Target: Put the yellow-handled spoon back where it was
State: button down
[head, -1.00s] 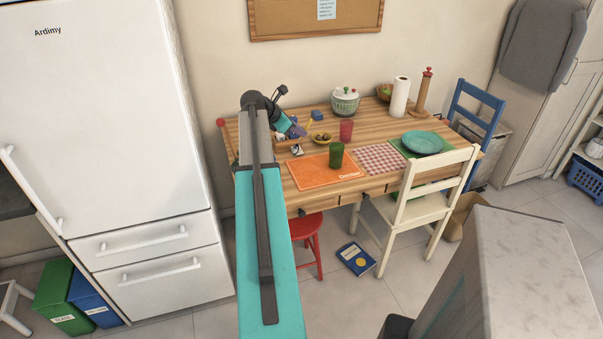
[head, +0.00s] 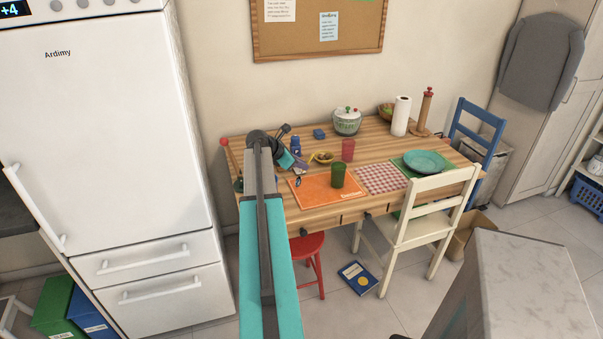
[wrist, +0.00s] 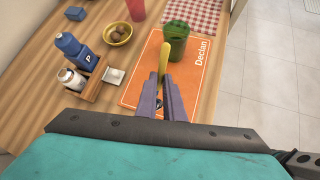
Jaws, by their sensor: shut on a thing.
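My gripper (wrist: 163,88) is shut on the yellow handle (wrist: 163,62) of the spoon, which sticks up past the fingertips in the wrist view. The spoon's bowl cannot be made out. The gripper is over the left part of the orange placemat (wrist: 148,92) marked "Declan". A green cup (wrist: 176,42) stands on the mat just beyond the handle; whether they touch cannot be told. In the head view my gripper (head: 299,164) is above the table's left half, left of the green cup (head: 338,174), and the spoon is too small to make out.
A wooden caddy (wrist: 88,90) with a blue "P" bottle (wrist: 72,47) and a jar stands left of the gripper. A yellow bowl (wrist: 117,33) and red cup (head: 348,150) are beyond. A checkered mat (head: 380,178) lies right. A white chair (head: 430,215) stands in front.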

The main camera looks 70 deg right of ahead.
jog(key=shift+f, duration=0.1)
jog(key=shift+f+p, duration=0.35)
jog(key=shift+f, duration=1.4)
jog(key=shift+f, duration=0.1)
jog(key=c, duration=1.9)
grip_release()
jog(key=shift+o, duration=0.2)
jog(key=b+v, duration=0.2)
jog(key=v, duration=1)
